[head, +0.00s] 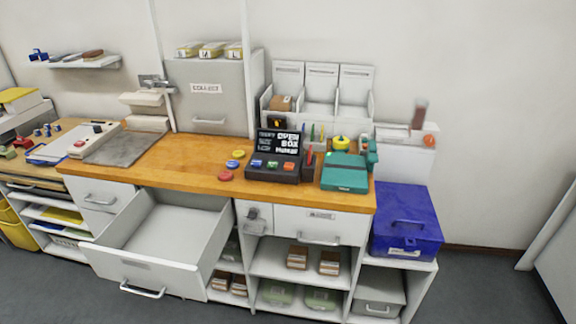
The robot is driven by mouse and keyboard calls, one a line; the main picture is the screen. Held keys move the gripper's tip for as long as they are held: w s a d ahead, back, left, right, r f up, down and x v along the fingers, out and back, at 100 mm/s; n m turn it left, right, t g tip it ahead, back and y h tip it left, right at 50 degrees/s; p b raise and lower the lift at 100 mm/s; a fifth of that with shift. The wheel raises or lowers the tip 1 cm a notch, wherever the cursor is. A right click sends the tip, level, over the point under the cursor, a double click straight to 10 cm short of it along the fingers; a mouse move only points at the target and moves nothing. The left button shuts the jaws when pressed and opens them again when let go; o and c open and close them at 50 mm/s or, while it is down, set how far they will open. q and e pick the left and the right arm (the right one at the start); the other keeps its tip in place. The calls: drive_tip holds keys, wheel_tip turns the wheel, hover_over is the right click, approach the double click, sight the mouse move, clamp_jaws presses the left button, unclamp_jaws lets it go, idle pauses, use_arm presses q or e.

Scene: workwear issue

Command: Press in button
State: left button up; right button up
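A dark terminal (272,172) stands on the wooden counter, with a small screen (279,142) whose text seems to include "OPEN" and "BOX". A row of coloured buttons (272,164) runs along its sloped front, blue, green and orange-red. Left of it, a red disc (225,176), a blue disc (232,165) and a yellow disc (239,154) lie on the counter; I cannot tell whether they are buttons. A pale box (96,139) with a small red spot, perhaps a button, sits at the far left. Whether any button is pressed cannot be told. Neither gripper is in view.
A wide drawer (165,235) stands open and empty below the wooden counter (180,165), jutting forward. A teal box (345,172) sits right of the terminal. A blue case (405,222) stands on the lower right cabinet. The dark floor (480,285) at right is clear.

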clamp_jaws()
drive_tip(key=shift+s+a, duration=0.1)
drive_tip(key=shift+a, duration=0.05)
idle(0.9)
